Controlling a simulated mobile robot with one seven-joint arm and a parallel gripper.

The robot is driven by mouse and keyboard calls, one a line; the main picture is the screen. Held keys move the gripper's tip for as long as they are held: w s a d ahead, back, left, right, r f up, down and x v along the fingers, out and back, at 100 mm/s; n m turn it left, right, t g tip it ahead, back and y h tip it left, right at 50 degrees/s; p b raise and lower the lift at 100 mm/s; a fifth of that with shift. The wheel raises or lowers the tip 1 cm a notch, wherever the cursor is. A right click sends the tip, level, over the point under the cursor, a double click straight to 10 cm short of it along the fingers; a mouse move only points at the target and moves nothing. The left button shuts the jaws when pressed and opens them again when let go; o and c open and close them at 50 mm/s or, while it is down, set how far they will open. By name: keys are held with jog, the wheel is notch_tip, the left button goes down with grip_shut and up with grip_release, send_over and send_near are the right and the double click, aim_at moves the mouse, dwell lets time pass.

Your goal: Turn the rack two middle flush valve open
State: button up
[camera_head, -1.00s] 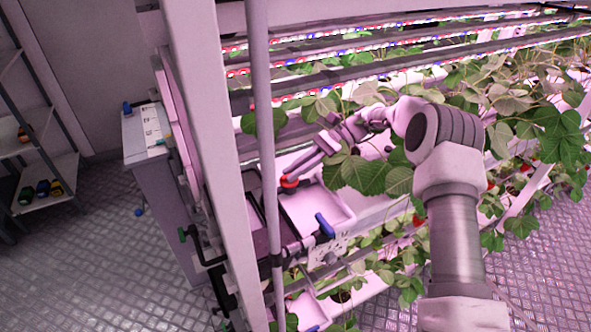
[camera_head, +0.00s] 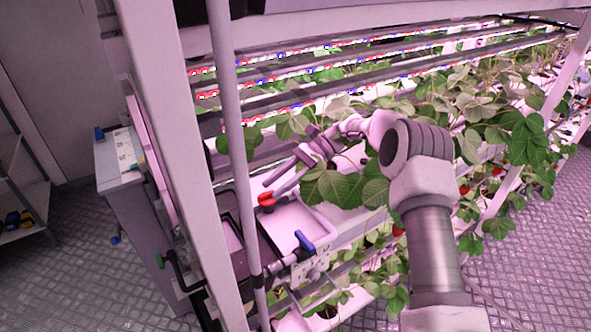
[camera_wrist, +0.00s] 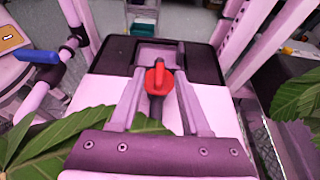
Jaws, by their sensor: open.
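A red valve handle (camera_head: 267,199) sits at the end of the rack's middle level, beside a pale tray. In the wrist view the red handle (camera_wrist: 158,78) stands centred between my fingers, its grip pointing up the picture. My gripper (camera_head: 276,192) is open, with one finger on each side of the handle in the wrist view (camera_wrist: 156,82). I cannot tell whether the fingers touch it.
A blue valve handle (camera_head: 304,241) is below and right of the red one. It also shows at the wrist view's left (camera_wrist: 37,57). A white upright pole (camera_head: 236,150) stands left of the valves. Strawberry leaves (camera_head: 340,188) crowd my wrist. A cabinet (camera_head: 118,160) stands at left.

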jog(key=v, duration=0.9)
jog(key=shift+a+r, duration=0.1)
jog(key=shift+r, duration=0.1)
jog(key=shift+w+d+r+p, duration=0.15)
jog(key=shift+w+d+p, duration=0.2)
jog(key=shift+d+p, duration=0.3)
